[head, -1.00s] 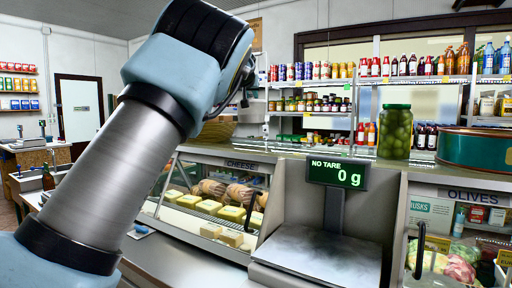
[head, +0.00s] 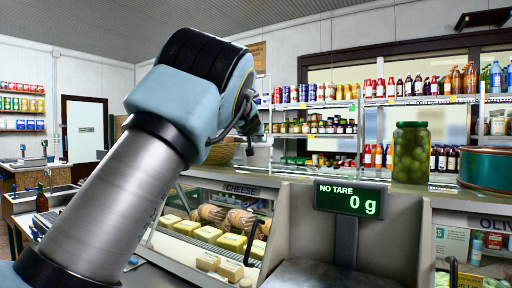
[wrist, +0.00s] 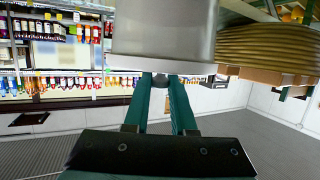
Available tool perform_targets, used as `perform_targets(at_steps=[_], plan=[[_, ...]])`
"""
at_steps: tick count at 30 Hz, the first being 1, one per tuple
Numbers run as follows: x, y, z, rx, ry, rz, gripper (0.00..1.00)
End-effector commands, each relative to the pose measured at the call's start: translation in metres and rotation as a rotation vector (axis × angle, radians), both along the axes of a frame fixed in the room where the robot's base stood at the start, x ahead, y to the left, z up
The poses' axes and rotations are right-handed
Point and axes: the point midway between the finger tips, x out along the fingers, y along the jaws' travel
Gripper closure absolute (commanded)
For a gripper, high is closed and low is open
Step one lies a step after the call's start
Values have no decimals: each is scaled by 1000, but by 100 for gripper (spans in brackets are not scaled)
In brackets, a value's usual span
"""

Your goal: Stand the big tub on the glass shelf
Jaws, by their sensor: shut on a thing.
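A pale grey tub (wrist: 163,28) fills the top middle of the wrist view, which appears upside down. My gripper (wrist: 162,82) has its two teal fingers shut on a small dark part at the tub's near end. In the head view my gripper (head: 252,128) is mostly hidden behind my arm, and I cannot clearly make out the tub there. A glass-topped ledge (head: 452,189) runs behind the scale, above the display cases. I cannot tell whether it is the glass shelf. The tub's far end is out of view.
A green jar (head: 410,153) and a big green round tin (head: 484,170) stand on the ledge at right. A woven basket (wrist: 268,45) is close beside the tub in the wrist view. A scale (head: 349,199) reading 0 g stands in front. Bottle shelves line the back wall.

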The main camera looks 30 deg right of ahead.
Motion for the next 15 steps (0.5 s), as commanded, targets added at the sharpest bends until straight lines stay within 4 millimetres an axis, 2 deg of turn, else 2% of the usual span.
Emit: perform_targets(at_steps=[1,3,14,15], plan=[[0,1,-10,-1,0,1,100],[0,0,-14,-1,0,1,100],[0,0,-17,0,-1,1,100],[0,0,-18,0,0,1,75]])
